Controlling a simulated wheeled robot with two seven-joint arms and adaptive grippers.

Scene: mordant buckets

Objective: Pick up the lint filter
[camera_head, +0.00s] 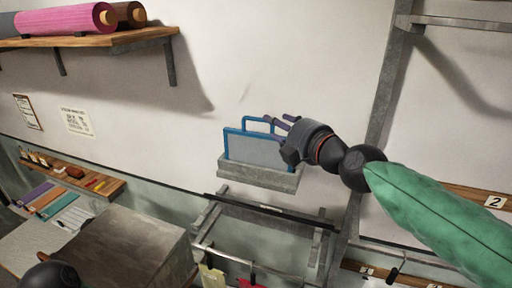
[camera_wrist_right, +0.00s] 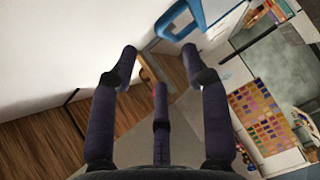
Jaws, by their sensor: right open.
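The lint filter (camera_head: 258,151) is a grey panel with a blue frame and a blue loop handle on top. It stands upright in a grey wall-mounted holder (camera_head: 258,175) in the head view. My right gripper (camera_head: 281,121) is open, at the right end of the handle, its fingers pointing left toward it. In the right wrist view, the blue handle (camera_wrist_right: 171,24) shows at the top, just beyond the spread fingers of the gripper (camera_wrist_right: 160,62); nothing is seen between them. Whether a finger touches the handle cannot be told. The left gripper is not seen.
A metal rail frame (camera_head: 265,222) stands below the holder. A wooden shelf (camera_head: 90,45) with fabric rolls is at upper left. A grey box-like block (camera_head: 120,250) sits at lower left. A vertical grey post (camera_head: 385,90) runs behind my right arm. The wall above the filter is clear.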

